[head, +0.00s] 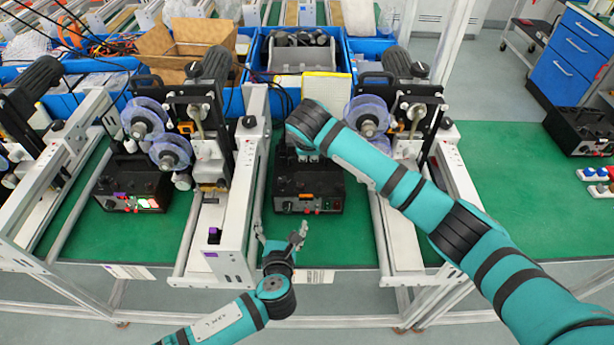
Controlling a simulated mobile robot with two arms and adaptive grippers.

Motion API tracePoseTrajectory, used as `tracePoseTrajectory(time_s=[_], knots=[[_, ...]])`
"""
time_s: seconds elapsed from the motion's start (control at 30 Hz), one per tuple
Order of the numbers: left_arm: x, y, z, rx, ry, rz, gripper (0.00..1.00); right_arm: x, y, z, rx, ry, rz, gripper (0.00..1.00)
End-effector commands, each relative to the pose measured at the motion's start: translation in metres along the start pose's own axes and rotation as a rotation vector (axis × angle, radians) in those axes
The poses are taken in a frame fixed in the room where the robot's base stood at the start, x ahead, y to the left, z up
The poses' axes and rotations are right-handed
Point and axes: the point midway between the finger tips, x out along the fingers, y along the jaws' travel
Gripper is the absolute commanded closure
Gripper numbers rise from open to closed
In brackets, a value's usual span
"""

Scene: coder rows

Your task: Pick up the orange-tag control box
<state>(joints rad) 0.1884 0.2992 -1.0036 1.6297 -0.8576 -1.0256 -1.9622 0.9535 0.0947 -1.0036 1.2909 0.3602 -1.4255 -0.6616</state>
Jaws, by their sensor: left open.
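The black control box with a small orange tag on its front (308,188) sits on the green bench top in the middle, between two white machine frames. My left gripper (281,232) is open and empty at the bench's front edge, just in front of and below this box in the picture. My right arm reaches in from the right across the bench. Its gripper (308,154) points down at the back part of the box and is mostly hidden by the wrist. I cannot tell whether it touches the box.
Another black control box with a purple tag and lit switches (133,184) is at the left. White frames with black coder machines (205,120) flank the middle lane. Blue bins (262,60) line the back. The green bench top at right (500,190) is mostly clear.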

Motion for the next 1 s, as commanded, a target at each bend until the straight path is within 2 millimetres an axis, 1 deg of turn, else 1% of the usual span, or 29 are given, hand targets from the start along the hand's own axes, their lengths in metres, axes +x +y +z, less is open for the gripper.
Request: tracePoseTrajectory(time_s=[0.03, 0.1, 0.3, 0.5, 0.73, 1.0], knots=[[0.008, 0.0, 0.001, 0.001, -0.001, 0.001, 0.12, 0.011, 0.0, 0.0, 0.0, -0.003, -0.003, 0.83], [0.017, 0.0, 0.0, 0.002, 0.0, 0.002, 0.12, 0.025, -0.001, 0.0, 0.0, -0.003, -0.003, 0.83], [0.043, 0.0, 0.001, 0.002, -0.001, 0.002, 0.12, 0.062, -0.001, 0.0, 0.0, -0.003, -0.002, 0.83], [0.063, 0.0, 0.0, 0.001, 0.0, 0.0, 0.12, 0.091, 0.0, 0.0, 0.0, -0.003, -0.001, 0.83], [0.075, 0.0, 0.0, 0.0, 0.0, 0.0, 0.12, 0.11, 0.0, -0.001, -0.001, -0.001, -0.001, 0.83], [0.08, 0.0, 0.0, 0.0, 0.0, -0.001, 0.12, 0.116, 0.0, 0.0, -0.001, 0.0, 0.001, 0.83]])
